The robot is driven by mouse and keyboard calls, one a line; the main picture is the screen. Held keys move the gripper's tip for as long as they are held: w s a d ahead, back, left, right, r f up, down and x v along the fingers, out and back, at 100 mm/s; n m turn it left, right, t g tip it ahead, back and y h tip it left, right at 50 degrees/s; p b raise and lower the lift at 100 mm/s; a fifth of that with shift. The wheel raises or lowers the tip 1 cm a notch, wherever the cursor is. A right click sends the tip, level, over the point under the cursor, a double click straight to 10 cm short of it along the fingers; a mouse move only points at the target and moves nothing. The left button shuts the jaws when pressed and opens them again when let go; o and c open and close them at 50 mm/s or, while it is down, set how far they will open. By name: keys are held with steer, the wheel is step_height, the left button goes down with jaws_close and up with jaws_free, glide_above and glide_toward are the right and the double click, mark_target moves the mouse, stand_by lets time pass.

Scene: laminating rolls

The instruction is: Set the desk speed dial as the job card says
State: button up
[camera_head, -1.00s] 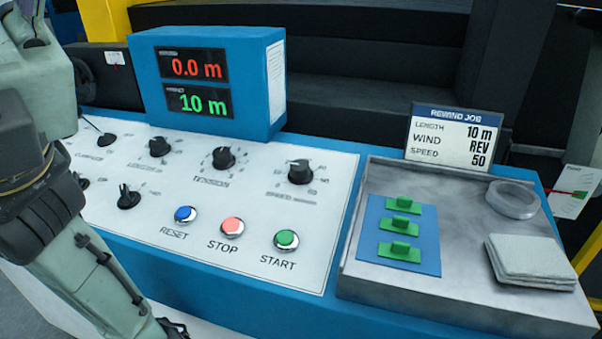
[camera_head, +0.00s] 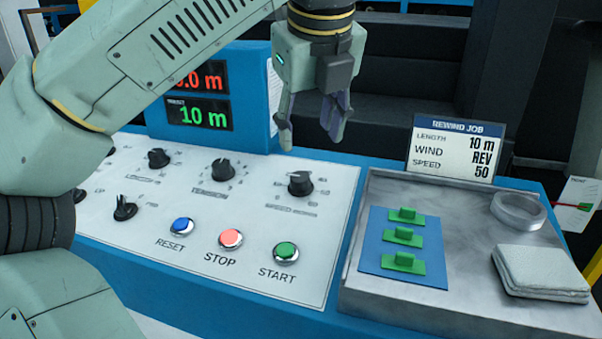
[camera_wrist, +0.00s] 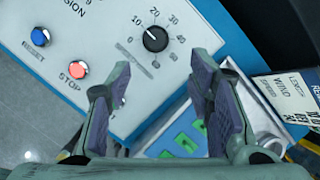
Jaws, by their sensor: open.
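The speed dial (camera_head: 300,184) is a black knob at the right of the white panel; it also shows in the wrist view (camera_wrist: 155,39), ringed by numbers from 0 upward. I cannot tell its exact setting. The job card (camera_head: 454,150) reads length 10 m, wind REV, speed 50; it is cut off in the wrist view (camera_wrist: 288,98). My gripper (camera_head: 312,135) is open and empty, fingers pointing down, above the panel's back edge near the speed dial and apart from it. It shows in the wrist view (camera_wrist: 160,76) too.
A tension dial (camera_head: 223,169) is left of the speed dial. Blue reset (camera_head: 182,226), red stop (camera_head: 231,238) and green start (camera_head: 286,251) buttons lie in front. A metal tray (camera_head: 440,293) holds green parts, a ring and a cloth. The blue display box (camera_head: 158,128) stands behind.

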mark_target(301, 177)
steer(key=x, duration=1)
steer(key=shift+a+f+p, duration=0.35)
steer(key=shift+f+p, duration=0.05)
steer(key=shift+c, duration=0.5)
jaws_close()
